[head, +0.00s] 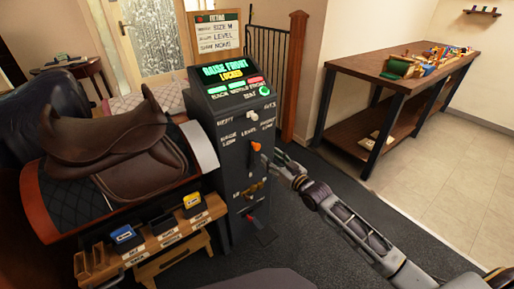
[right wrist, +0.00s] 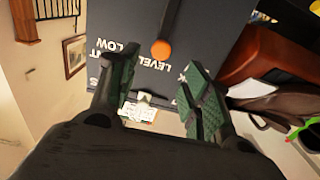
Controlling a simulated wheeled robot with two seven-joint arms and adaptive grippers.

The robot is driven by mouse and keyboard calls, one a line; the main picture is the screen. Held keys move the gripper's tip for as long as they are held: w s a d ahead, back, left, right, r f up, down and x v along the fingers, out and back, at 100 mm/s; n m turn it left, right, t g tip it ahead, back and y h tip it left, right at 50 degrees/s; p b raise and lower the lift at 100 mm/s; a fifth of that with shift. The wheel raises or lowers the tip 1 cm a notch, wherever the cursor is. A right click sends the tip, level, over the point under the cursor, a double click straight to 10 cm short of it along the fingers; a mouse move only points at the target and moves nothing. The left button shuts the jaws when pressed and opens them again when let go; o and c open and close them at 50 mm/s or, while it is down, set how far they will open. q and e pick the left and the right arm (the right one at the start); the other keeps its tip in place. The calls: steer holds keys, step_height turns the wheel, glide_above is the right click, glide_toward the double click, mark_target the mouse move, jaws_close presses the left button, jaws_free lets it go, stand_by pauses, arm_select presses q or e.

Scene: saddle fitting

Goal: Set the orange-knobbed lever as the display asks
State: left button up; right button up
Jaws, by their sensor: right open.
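My left gripper is in neither view.
A saddle (head: 125,145) sits on a stand left of the console. A small wooden rack (head: 165,245) with labelled bins stands in front. Lower console controls (head: 252,190) sit below the lever. A long workbench (head: 400,75) is at the back right; floor between is clear.

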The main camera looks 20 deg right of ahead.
mark_target(258, 147)
steer(key=shift+b+x, duration=0.65)
steer(key=shift+x, duration=2.8)
steer(key=shift+b+x, duration=0.3)
steer(key=shift+x, duration=1.05)
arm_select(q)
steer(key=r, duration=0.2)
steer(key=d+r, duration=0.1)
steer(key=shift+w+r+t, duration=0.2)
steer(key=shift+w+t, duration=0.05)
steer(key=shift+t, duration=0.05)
arm_select(e)
steer(key=shift+w+a, duration=0.1)
steer(key=shift+w, duration=0.1)
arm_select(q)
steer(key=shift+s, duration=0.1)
arm_select(e)
steer(key=shift+c, duration=0.2)
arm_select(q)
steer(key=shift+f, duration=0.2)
arm_select(e)
jaws_close()
